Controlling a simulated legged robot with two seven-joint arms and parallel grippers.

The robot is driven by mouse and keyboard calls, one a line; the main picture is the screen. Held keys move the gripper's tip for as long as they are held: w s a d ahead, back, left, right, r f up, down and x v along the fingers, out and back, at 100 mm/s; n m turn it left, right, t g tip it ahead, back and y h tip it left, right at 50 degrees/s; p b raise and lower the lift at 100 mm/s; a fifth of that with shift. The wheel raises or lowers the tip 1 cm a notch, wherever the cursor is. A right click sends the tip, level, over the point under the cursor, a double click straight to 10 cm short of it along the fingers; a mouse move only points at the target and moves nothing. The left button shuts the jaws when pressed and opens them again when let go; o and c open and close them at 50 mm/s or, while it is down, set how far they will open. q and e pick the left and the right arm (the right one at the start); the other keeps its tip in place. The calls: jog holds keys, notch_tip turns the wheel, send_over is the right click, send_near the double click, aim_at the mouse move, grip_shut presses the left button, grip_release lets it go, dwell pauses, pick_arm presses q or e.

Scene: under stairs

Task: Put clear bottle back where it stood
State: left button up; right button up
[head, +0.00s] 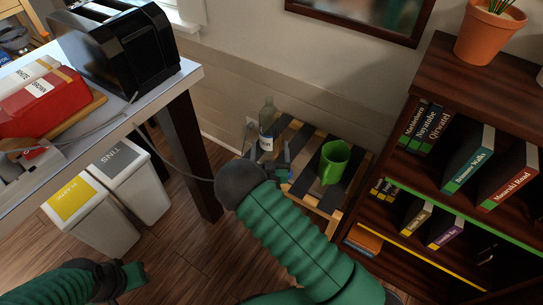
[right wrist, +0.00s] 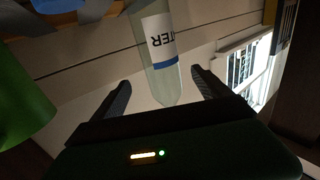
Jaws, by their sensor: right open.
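The clear bottle (head: 266,130), with a white label, stands upright on a small slatted table (head: 307,143) against the wall. My right gripper (head: 283,163) is just in front of it, low near the table top. In the right wrist view the bottle (right wrist: 161,50) shows in the gap between the two open fingers (right wrist: 163,92), with space on both sides. I cannot tell how deep it sits between them. My left gripper (head: 132,276) is at the lower left of the head view, away from the bottle; its jaws are unclear.
A dark bookshelf (head: 440,100) is close on the right. A desk with a toaster (head: 120,50) and two bins (head: 125,175) are left.

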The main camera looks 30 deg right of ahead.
jog(key=shift+d+f+g, duration=0.1)
jog(key=shift+d+g, duration=0.1)
jog(key=shift+g, duration=0.2)
jog(key=s+a+r+n+g+y, duration=0.1)
jog(key=s+g, duration=0.3)
jog(key=s, duration=0.4)
jog(key=s+a+r+n+g+y, duration=0.2)
jog(key=s+a+g+y, duration=0.2)
jog(key=s, duration=0.5)
jog(key=s+a+r+n+g+y, duration=0.1)
jog(key=s+a+n+g+y, duration=0.1)
jog(key=s, duration=0.7)
jog(key=a+g, duration=0.1)
jog(key=g, duration=0.1)
jog(key=shift+s+r+g+y, duration=0.2)
jog(key=shift+r+g+y, duration=0.2)
